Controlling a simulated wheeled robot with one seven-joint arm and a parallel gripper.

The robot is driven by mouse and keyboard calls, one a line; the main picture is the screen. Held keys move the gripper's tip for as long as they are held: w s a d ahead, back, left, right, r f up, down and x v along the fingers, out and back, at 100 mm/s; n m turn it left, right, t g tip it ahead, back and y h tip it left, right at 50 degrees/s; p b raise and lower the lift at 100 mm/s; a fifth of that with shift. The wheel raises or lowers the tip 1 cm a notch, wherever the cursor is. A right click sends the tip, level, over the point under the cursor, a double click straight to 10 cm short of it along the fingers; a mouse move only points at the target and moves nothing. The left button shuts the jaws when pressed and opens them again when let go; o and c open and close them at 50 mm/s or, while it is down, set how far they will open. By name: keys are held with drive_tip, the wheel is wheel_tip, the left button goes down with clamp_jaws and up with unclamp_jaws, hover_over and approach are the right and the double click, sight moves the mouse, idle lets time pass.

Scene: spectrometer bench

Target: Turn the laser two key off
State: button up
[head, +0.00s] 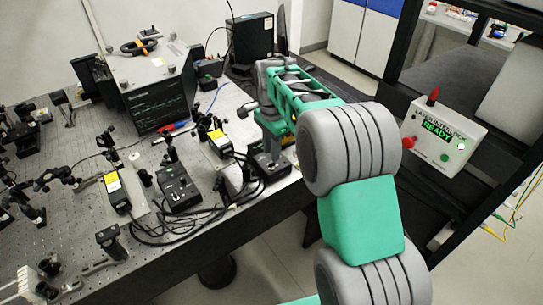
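My arm reaches over the right part of the bench, with its wrist bent downward. My gripper (270,143) points down just above a small black controller box (262,173) near the bench's right edge. Its fingers are too small and hidden to show whether they are open or shut. Any key on that box is hidden by the gripper. A second black controller box (180,190) stands to the left, with small light marks on top. Two laser heads with yellow labels, one at the left (113,191) and one nearer the gripper (218,142), sit on the bench. I cannot read their numbers.
Black cables (165,232) loop along the bench's front edge. Optical mounts crowd the left side. A large instrument (155,88) stands behind. A white panel (443,137) reading READY, with a red button, hangs on the black rack at the right.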

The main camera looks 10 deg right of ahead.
sight(272, 165)
wheel_tip(272, 165, down, 4)
drive_tip(key=shift+f+p, duration=0.15)
drive_tip(key=shift+p, duration=0.15)
drive_tip(key=shift+c, duration=0.6)
clamp_jaws()
